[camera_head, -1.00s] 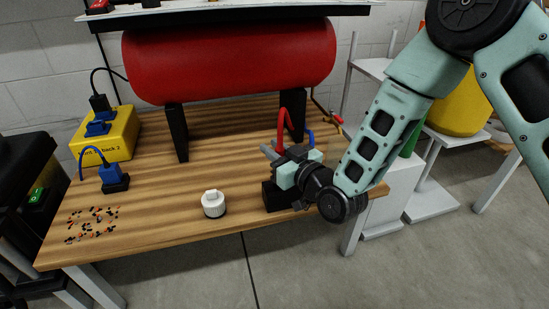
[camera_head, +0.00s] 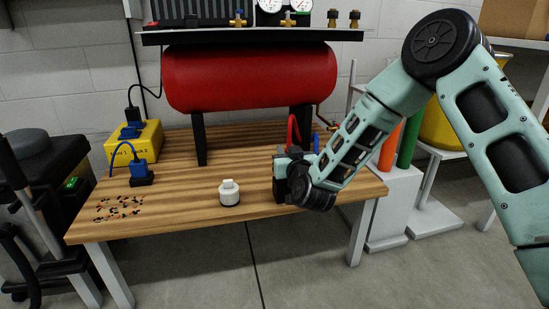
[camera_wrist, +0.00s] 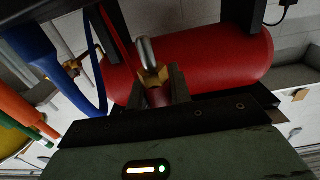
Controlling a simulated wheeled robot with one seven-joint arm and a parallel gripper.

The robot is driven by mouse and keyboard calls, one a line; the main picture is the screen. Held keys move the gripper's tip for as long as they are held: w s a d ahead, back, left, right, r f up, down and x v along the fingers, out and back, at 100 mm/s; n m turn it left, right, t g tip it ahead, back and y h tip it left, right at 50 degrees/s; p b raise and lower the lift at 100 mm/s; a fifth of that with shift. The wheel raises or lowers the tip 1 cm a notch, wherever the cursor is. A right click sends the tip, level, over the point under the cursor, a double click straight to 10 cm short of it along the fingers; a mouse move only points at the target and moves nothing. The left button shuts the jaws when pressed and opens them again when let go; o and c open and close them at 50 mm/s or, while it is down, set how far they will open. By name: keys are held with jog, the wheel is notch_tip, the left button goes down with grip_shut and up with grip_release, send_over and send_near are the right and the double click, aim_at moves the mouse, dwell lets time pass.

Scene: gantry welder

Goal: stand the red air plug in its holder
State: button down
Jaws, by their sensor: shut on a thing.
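My gripper (camera_head: 291,160) is over the right part of the workbench, near its front edge. In the wrist view its two fingers (camera_wrist: 160,88) are shut on the red air plug (camera_wrist: 154,78). The plug has a brass hex collar and a silver tip that sticks out beyond the fingers. A red hose (camera_head: 292,125) rises behind the gripper. A black block (camera_head: 280,190) stands on the bench beside and below the gripper, partly hidden by it. I cannot tell whether this block is the holder, or whether the plug touches it.
A white capped jar (camera_head: 229,194) stands left of the gripper. A red tank (camera_head: 250,78) on black legs is behind, under a shelf with gauges. A yellow box (camera_head: 135,143) and scattered small bits (camera_head: 118,207) are at left. A blue hose part (camera_wrist: 45,50) is near the gripper.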

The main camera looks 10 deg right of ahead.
jog(key=shift+f+b, duration=2.5)
jog(key=shift+f, duration=0.7)
jog(key=shift+f, duration=0.45)
